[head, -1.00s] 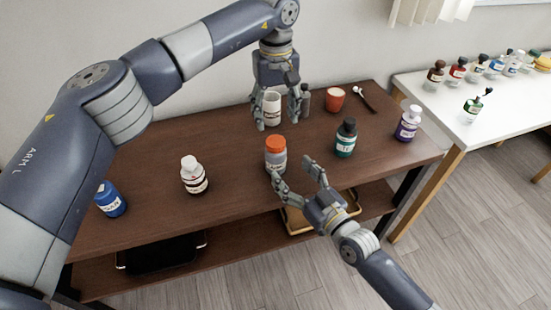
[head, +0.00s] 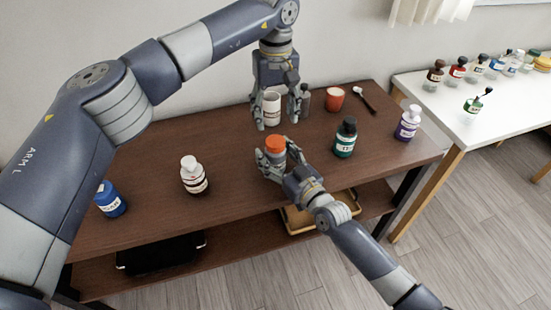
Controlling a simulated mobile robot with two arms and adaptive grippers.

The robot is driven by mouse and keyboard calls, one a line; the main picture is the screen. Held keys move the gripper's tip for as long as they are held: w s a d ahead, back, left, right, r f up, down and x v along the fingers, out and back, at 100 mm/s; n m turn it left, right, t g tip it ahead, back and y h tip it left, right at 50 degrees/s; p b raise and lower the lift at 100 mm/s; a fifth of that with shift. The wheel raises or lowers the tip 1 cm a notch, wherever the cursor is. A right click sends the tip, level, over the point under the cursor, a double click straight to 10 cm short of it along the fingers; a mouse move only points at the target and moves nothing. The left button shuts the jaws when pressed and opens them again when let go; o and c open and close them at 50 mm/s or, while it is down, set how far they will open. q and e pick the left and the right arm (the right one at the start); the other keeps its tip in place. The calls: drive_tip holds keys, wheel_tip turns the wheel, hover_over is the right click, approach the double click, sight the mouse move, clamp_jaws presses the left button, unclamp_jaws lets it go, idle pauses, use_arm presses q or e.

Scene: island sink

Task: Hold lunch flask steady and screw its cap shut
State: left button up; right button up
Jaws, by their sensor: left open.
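The lunch flask looks to be the jar with an orange cap (head: 275,145) and a grey body, standing upright near the middle of the brown table. The cap sits on its top; I cannot tell how tight it is. My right gripper (head: 277,158) has its fingers on both sides of the flask body, partly hiding it. Whether they press on it is unclear. My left gripper (head: 279,123) points down, open and empty, above and behind the flask, apart from the cap.
A white cup (head: 272,106) shows behind my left gripper's fingers, with a dark grey bottle (head: 305,99) beside it. A teal bottle (head: 345,139) stands right of the flask, a white-capped bottle (head: 193,175) left. The table (head: 150,160) is clear between them.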

clamp_jaws()
use_arm(q)
drive_tip(key=n, duration=0.4)
drive_tip(key=shift+n, duration=0.4)
drive_tip(key=n, duration=0.3)
drive_tip(key=shift+n, duration=0.4)
drive_tip(key=n, duration=1)
drive_tip(key=shift+n, duration=0.4)
drive_tip(key=n, duration=0.3)
drive_tip(key=shift+n, duration=0.3)
drive_tip(key=n, duration=0.8)
drive_tip(key=shift+n, duration=0.3)
